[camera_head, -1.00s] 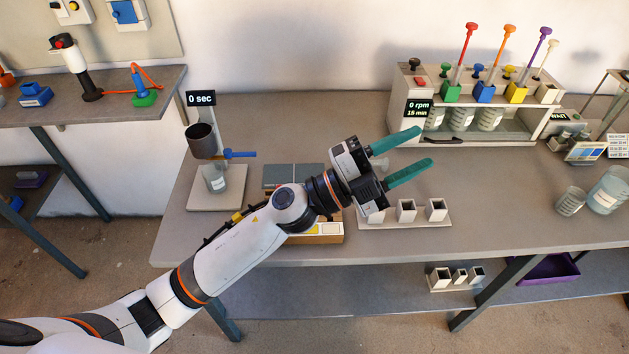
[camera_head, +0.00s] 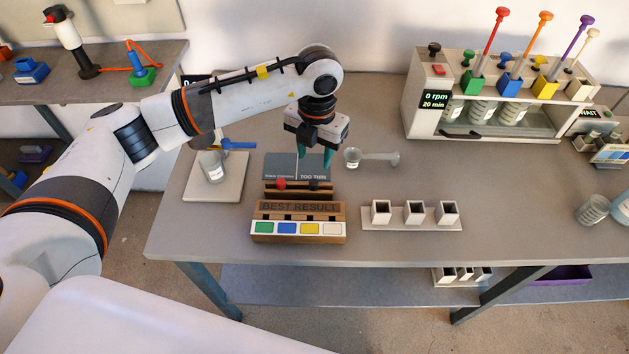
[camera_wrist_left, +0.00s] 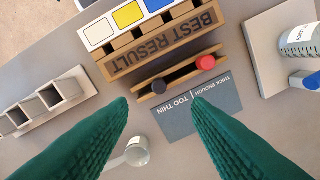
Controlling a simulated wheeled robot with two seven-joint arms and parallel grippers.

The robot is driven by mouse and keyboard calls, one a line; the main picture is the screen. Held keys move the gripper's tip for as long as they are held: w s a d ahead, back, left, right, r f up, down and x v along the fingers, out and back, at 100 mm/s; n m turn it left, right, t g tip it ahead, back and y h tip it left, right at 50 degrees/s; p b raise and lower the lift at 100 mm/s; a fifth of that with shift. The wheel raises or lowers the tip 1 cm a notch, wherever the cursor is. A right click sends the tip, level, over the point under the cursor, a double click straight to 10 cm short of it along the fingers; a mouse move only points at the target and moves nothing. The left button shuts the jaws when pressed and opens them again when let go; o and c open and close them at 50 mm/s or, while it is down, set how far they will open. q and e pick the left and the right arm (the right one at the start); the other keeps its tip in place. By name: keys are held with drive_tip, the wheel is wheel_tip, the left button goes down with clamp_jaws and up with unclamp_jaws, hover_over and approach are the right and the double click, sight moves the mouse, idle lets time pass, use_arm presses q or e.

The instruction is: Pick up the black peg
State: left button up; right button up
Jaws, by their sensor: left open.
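The black peg (camera_head: 314,185) stands in a wooden rack in front of the grey sign, on the "TOO THIN" side. It also shows in the left wrist view (camera_wrist_left: 158,87), where only its round dark head is clear. A red peg (camera_head: 281,184) stands beside it to the left in the head view. My left gripper (camera_head: 315,160) points down above the back of the sign. Its green fingers are open and empty. In the wrist view the black peg appears just beyond the gap between the fingertips (camera_wrist_left: 160,100). The gripper is apart from the peg.
The "BEST RESULT" wooden block (camera_head: 297,222) with coloured tiles stands in front of the rack. A small glass with a ladle-like handle (camera_head: 352,157) lies near the gripper's right. A row of white square holders (camera_head: 414,212) is at right. Free tabletop lies farther right.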

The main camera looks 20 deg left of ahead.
sight(314, 182)
use_arm(q)
wheel_tip(314, 182, down, 3)
drive_tip(key=shift+f, duration=0.2)
wheel_tip(314, 182, down, 5)
drive_tip(key=shift+s+a+r+p, duration=0.1)
drive_tip(key=shift+p, duration=1.05)
drive_tip(key=shift+f, duration=0.35)
clamp_jaws()
